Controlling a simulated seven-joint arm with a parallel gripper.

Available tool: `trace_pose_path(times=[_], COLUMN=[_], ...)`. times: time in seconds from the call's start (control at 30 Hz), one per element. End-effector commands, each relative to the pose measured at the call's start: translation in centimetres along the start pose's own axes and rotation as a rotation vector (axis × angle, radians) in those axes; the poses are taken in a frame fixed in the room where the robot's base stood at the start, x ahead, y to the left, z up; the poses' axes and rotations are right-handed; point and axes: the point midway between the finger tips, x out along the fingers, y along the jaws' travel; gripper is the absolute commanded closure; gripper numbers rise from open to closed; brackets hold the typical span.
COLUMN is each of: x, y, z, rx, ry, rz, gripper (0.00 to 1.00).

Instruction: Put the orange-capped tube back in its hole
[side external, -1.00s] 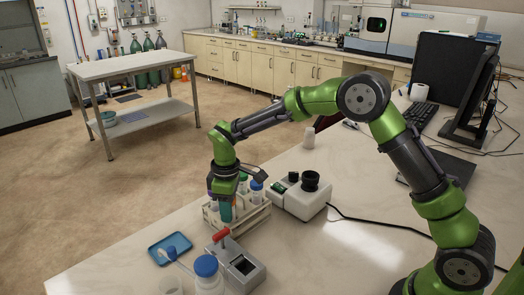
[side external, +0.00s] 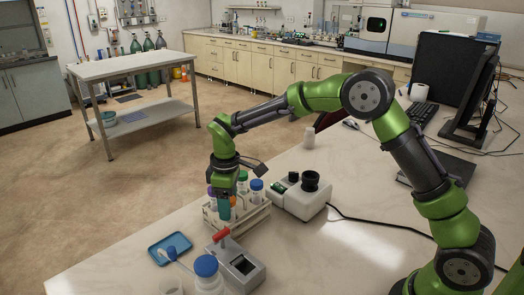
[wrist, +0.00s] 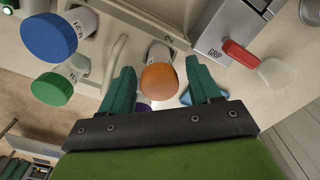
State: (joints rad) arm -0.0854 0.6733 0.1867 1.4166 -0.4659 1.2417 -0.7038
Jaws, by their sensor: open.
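The orange-capped tube (wrist: 159,77) shows in the wrist view, its cap between my two fingers with gaps on both sides. Its pale body runs down towards the rack near a mark like a "2"; how it is seated is hidden. My gripper (wrist: 161,86) is open around the cap. In the side view my gripper (side external: 224,208) is low over the near left end of the white tube rack (side external: 252,220) and hides the orange cap. A purple cap (wrist: 143,105) is partly hidden.
A grey device (side external: 243,268) with a red handle (side external: 221,235) stands close in front of the rack. A blue tray (side external: 170,248) and a blue-lidded bottle (side external: 206,272) are nearby. A white instrument (side external: 300,200) stands right of the rack.

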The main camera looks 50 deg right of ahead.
Motion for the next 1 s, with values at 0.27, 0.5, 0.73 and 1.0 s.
trace_pose_path(times=[0.27,0.5,0.73,1.0], x=[-6.2,-9.6,-12.6,-18.1], y=[0.0,0.0,-0.5,-3.4], z=[-0.1,0.0,1.8,10.4], rx=[0.001,0.001,0.060,0.365], ry=[0.004,0.001,0.044,0.247], rz=[0.003,0.001,0.018,0.052], gripper=[0.38,0.38,0.38,0.38])
